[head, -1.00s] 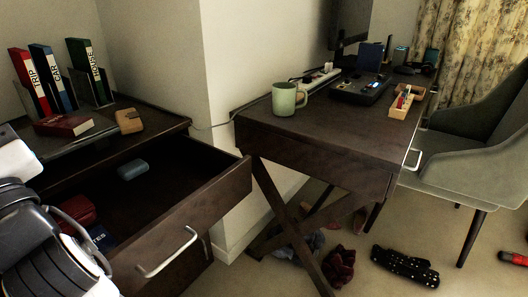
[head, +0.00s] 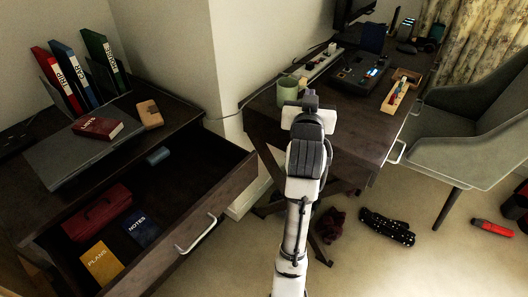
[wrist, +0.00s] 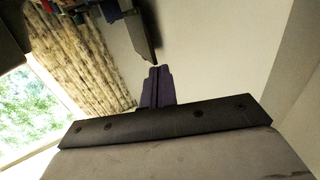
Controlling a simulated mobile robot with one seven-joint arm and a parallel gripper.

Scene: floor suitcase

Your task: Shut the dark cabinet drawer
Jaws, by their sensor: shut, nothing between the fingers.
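The dark cabinet (head: 178,112) stands at the left in the head view. Its drawer (head: 228,195) is pulled well out, with its inside in view. A pale bar handle (head: 197,234) is on the drawer front. A red case (head: 97,212), a blue notes book (head: 142,228), a yellow plans book (head: 101,264) and a small blue-grey case (head: 158,156) lie inside. My gripper (head: 311,98) is to the right of the drawer, apart from it, in front of the desk in the picture. In the wrist view its dark fingers (wrist: 157,86) are together and empty.
A dark desk (head: 345,125) with a green mug (head: 288,91) and a wooden tray (head: 400,92) stands beyond my arm. A grey chair (head: 455,140) is at right. A laptop (head: 75,150) and binders are on the cabinet.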

